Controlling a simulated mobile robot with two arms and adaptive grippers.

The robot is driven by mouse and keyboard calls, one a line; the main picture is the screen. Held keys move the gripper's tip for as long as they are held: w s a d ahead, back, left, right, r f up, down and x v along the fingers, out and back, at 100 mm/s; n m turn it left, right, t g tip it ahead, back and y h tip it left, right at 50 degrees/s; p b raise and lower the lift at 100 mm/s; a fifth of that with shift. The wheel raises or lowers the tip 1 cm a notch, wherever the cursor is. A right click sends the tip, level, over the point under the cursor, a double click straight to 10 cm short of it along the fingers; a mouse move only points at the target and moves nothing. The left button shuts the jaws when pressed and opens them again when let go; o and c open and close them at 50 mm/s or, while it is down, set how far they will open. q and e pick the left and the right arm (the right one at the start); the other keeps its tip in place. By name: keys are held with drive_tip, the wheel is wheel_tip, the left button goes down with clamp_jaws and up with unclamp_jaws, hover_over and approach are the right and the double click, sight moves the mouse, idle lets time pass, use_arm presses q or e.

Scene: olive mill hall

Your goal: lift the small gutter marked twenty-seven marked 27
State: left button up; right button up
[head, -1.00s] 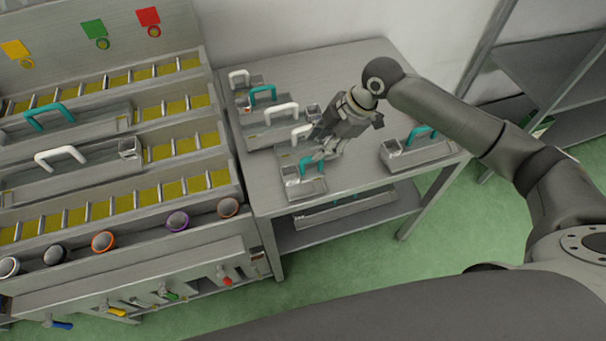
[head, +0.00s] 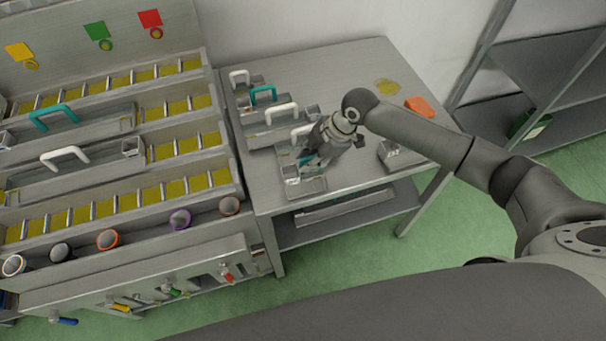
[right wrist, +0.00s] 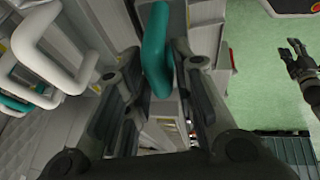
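A small grey gutter (head: 306,187) with a teal handle lies at the front edge of the steel table; I cannot read any number on it. My right gripper (head: 306,160) is over it in the head view and hides most of its handle. In the right wrist view the teal handle (right wrist: 155,50) stands between the two fingers of my right gripper (right wrist: 154,72). The fingers are apart, with a gap beside the handle. A dark gripper, likely my left one (right wrist: 298,62), shows small at the right of that view; its finger opening is unclear.
Several gutters with white or teal handles, such as one with a white handle (head: 283,112), stand close behind on the table (head: 345,70). Another gutter (head: 388,155) is partly hidden by my right arm. An orange thing (head: 420,106) lies at the right. A sorting rack (head: 190,105) stands left.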

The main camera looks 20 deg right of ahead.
clamp_jaws()
drive_tip(key=shift+r, duration=0.1)
